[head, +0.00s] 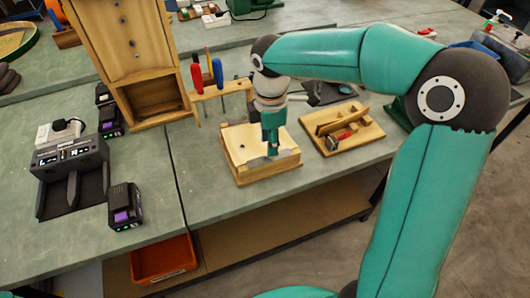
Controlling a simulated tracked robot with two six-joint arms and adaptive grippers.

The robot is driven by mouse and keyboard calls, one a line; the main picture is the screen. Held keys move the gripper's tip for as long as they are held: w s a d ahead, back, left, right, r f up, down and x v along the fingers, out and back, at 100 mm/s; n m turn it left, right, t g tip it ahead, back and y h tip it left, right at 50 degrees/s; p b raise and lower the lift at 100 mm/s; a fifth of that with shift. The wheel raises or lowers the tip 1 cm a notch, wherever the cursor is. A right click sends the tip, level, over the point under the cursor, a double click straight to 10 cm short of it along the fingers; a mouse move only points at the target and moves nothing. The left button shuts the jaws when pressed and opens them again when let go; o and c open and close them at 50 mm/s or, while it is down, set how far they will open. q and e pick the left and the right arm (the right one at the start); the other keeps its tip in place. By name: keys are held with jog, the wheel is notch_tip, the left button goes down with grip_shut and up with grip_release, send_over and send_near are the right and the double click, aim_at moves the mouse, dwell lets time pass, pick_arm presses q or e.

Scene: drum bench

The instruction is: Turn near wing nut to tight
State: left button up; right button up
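My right arm reaches in from the right, and its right gripper (272,152) points down over a light wooden block (236,165) on the bench. The fingertips are at or just above the block's top face, right of its middle. The fingers look close together, but they are too small to tell whether they are open or shut on something. I cannot make out the near wing nut; the gripper may hide it. A small dark spot shows on the block's top, left of the gripper. My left gripper is not in view.
A tool rack (222,90) with screwdrivers stands behind the block. A wooden tray (345,140) with a red-handled tool lies to its right. A tall wooden cabinet (125,45), a charger (70,165) and batteries (125,207) are left. Bare bench lies front-left of the block.

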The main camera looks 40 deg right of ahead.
aim_at(266, 159)
jog(key=shift+f, duration=2)
jog(key=shift+c, duration=0.3)
jog(key=shift+r, duration=0.1)
grip_shut()
jog(key=shift+a, duration=0.4)
jog(key=shift+d, duration=0.3)
